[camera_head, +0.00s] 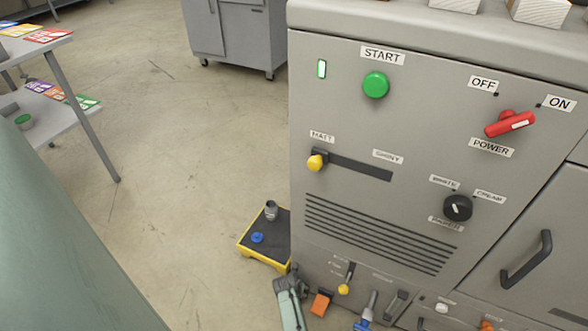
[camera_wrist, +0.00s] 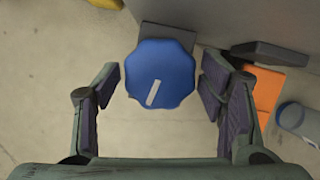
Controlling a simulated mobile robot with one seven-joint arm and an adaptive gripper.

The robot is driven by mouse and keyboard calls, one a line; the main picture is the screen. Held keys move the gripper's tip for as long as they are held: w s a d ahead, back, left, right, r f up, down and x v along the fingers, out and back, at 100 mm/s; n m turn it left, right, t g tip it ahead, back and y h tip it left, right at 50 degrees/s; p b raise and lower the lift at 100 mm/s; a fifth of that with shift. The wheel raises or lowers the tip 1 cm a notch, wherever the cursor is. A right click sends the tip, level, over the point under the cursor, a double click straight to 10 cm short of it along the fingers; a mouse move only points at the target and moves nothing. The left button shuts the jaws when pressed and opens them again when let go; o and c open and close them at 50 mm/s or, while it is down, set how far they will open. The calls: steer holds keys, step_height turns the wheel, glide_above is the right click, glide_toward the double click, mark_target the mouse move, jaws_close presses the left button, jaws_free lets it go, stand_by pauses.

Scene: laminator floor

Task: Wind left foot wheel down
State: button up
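A blue scalloped wheel (camera_wrist: 160,75) with a white mark on its top shows in the wrist view, low beside the machine's grey front. My gripper (camera_wrist: 160,82) is open, with one finger on each side of the wheel. A narrow gap shows between the wheel and each finger; I cannot tell how far below the fingertips it sits. In the head view my gripper (camera_head: 290,284) is at the machine's lower left corner, and the wheel is hidden there.
An orange pedal (camera_head: 320,303) is just right of my gripper. It also shows in the wrist view (camera_wrist: 268,90), beside a grey-blue cylinder (camera_wrist: 300,120). A yellow-edged black step (camera_head: 246,251) stands left of the machine, holding a blue piece (camera_head: 257,238) and a grey cup (camera_head: 271,210).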

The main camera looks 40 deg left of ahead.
steer(key=c, duration=0.8)
steer(key=shift+c, duration=0.2)
steer(key=shift+m, duration=0.4)
steer(key=m+h, duration=0.1)
steer(key=m, duration=0.1)
steer(key=m+b, duration=0.1)
steer(key=shift+a+m+t+h, duration=0.2)
steer(key=shift+m+t+h, duration=0.1)
steer(key=shift+m+h, duration=0.1)
steer(key=m+b, duration=0.1)
steer(key=m, duration=0.1)
steer(key=m+h+b, duration=0.1)
steer(key=m, duration=0.1)
steer(key=shift+a+f+m+h, duration=0.1)
steer(key=shift+m+h, duration=0.2)
steer(key=m+b, duration=0.1)
steer(key=m, duration=0.1)
steer(key=m+g+h+b, duration=0.1)
steer(key=m+b, duration=0.1)
steer(key=m, duration=0.1)
steer(key=shift+w+a+g+h, duration=0.1)
steer(key=shift+g+h, duration=0.2)
steer(key=shift+m+g+h+b, duration=0.5)
steer(key=shift+m+b, duration=0.85)
steer(key=shift+m, duration=0.75)
steer(key=shift+w, duration=0.1)
